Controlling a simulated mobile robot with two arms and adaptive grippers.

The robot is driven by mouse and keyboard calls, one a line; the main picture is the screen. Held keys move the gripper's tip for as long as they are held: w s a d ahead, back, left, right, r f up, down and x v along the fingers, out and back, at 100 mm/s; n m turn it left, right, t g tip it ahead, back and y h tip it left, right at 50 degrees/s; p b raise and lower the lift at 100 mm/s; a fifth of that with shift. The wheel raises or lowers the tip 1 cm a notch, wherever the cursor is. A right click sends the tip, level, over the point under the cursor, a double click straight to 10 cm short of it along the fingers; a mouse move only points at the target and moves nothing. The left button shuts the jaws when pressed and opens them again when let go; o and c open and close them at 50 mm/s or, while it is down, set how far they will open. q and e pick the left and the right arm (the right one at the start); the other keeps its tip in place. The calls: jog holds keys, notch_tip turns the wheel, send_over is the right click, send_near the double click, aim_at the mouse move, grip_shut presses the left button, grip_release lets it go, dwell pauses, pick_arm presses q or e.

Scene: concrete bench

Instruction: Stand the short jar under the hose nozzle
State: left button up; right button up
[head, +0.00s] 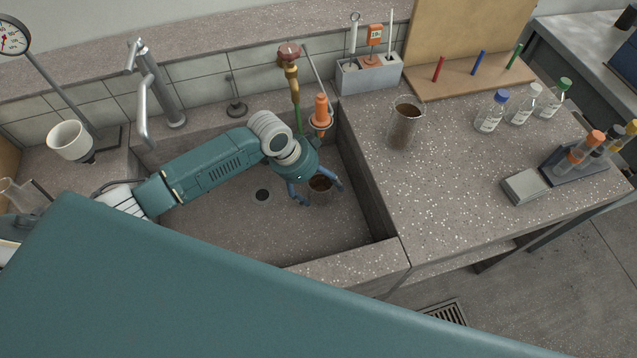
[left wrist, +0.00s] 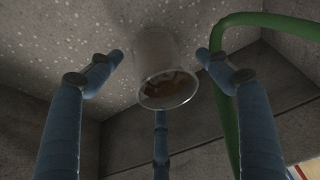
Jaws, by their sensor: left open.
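The short jar (head: 320,184), a clear vessel with brown contents, appears to stand on the sink floor. My left gripper (head: 322,196) is down in the sink, with its blue fingers spread around the jar. In the left wrist view the jar (left wrist: 152,52) shows its open rim towards the camera, with gaps between it and the side fingers (left wrist: 160,58). The green hose (head: 299,119) hangs from a brass tap; in the wrist view it (left wrist: 222,105) curves close to one finger. An orange piece (head: 321,108), apparently the nozzle, sits in a ring at the sink's back right. My right gripper is out of view.
The sink (head: 235,232) has a drain (head: 262,195) left of the jar and a grey faucet (head: 160,85) at back left. A taller jar with brown contents (head: 404,125) stands on the right counter. Bottles (head: 492,112) and a tube rack stand farther right. Counter between is clear.

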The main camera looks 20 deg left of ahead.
pick_arm(q)
jog(key=v, duration=1.2)
jog(key=shift+s, duration=0.1)
